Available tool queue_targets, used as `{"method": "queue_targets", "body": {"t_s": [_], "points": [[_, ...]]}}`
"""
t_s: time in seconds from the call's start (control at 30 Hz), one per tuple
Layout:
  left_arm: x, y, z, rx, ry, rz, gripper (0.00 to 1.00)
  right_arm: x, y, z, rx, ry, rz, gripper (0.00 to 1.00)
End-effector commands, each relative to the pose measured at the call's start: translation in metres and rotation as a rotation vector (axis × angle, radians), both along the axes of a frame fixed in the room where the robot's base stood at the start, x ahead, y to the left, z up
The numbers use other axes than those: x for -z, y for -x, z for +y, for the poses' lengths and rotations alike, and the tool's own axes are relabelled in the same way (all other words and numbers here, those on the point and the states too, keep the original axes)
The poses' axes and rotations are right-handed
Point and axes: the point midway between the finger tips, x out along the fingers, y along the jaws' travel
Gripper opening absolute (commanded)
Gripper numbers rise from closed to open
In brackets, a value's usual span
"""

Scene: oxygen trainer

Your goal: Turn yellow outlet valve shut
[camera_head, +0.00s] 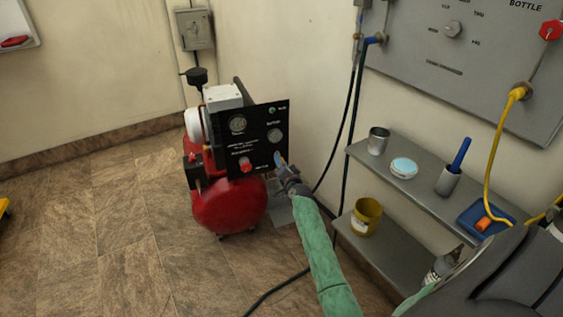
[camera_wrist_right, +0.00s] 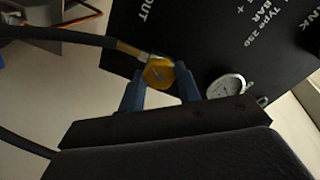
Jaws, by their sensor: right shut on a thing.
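The yellow outlet valve (camera_wrist_right: 158,71) shows in the right wrist view as a yellow knob on the black panel's side marked OUT, with a brass fitting and dark hose running off to the left. My right gripper (camera_wrist_right: 160,82) has its two blue fingers on either side of the knob and is shut on it. In the head view my right gripper (camera_head: 282,164) is at the right edge of the compressor's black panel (camera_head: 258,138). The valve is mostly hidden there by the fingers. My left gripper is not in view.
The red compressor tank (camera_head: 228,207) stands on the tiled floor, with free floor to its left. A grey two-level shelf (camera_head: 420,185) at right holds a yellow mug (camera_head: 366,216), cans and a blue tray (camera_head: 485,220). Black hoses hang beside it. A round gauge (camera_wrist_right: 226,86) sits near the gripper.

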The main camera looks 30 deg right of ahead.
Motion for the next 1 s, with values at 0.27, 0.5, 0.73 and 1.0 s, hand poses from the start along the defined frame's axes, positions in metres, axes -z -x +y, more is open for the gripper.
{"method": "queue_targets", "body": {"t_s": [0.27, 0.5, 0.73, 1.0], "points": [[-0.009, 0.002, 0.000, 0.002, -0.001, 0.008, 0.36, 0.000, 0.000, -0.001, 0.001, -0.256, -0.059, 0.11], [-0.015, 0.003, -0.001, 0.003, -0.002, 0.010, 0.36, 0.000, 0.000, -0.001, 0.001, -0.479, -0.114, 0.11], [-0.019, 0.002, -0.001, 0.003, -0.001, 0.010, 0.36, 0.001, 0.000, -0.001, 0.001, -0.691, -0.166, 0.11], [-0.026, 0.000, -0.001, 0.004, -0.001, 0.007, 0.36, 0.002, 0.000, -0.001, 0.001, -0.940, -0.226, 0.11]]}}
